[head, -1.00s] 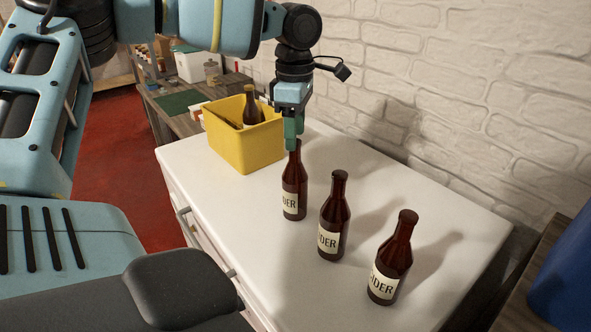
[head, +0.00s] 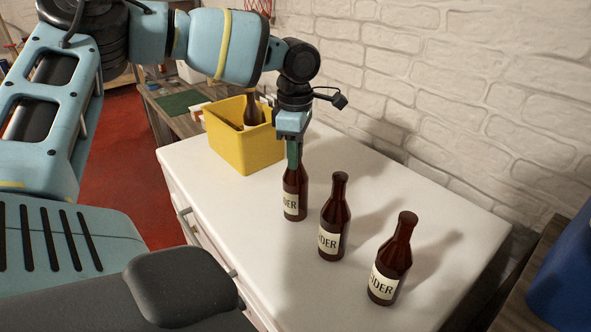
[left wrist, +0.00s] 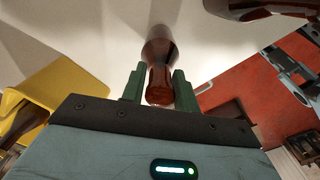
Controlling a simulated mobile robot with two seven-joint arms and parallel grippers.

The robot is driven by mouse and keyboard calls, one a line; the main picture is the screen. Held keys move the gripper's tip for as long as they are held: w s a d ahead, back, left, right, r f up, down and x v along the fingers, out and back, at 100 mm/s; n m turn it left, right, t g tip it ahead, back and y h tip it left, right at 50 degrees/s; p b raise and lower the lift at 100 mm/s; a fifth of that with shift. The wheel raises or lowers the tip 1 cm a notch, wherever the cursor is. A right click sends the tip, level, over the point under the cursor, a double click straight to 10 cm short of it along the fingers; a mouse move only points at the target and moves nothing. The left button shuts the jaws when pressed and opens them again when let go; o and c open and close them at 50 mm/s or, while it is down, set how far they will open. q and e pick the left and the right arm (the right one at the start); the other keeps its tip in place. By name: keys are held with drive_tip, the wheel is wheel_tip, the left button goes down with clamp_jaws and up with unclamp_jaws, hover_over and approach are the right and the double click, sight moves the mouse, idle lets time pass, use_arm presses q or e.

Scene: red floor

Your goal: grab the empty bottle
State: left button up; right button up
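Three brown cider bottles stand upright on the white cabinet: the leftmost (head: 294,199), the middle (head: 334,222) and the right one (head: 392,265). Which is empty cannot be told. My left gripper (head: 295,158) points down over the leftmost bottle, its fingers at the neck. In the left wrist view, this bottle (left wrist: 160,60) rises between the two fingers (left wrist: 159,88), one on each side, apparently open with slight gaps. Part of the neck is hidden by the fingers in the head view. My right gripper is not in view.
A yellow crate (head: 243,152) holding a bottle (head: 252,112) stands at the cabinet's far left end. The white cabinet top (head: 235,215) is otherwise clear. A brick wall (head: 460,120) runs behind it. A blue object (head: 568,275) is at the right edge.

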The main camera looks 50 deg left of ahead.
use_arm(q)
clamp_jaws()
idle(1.1)
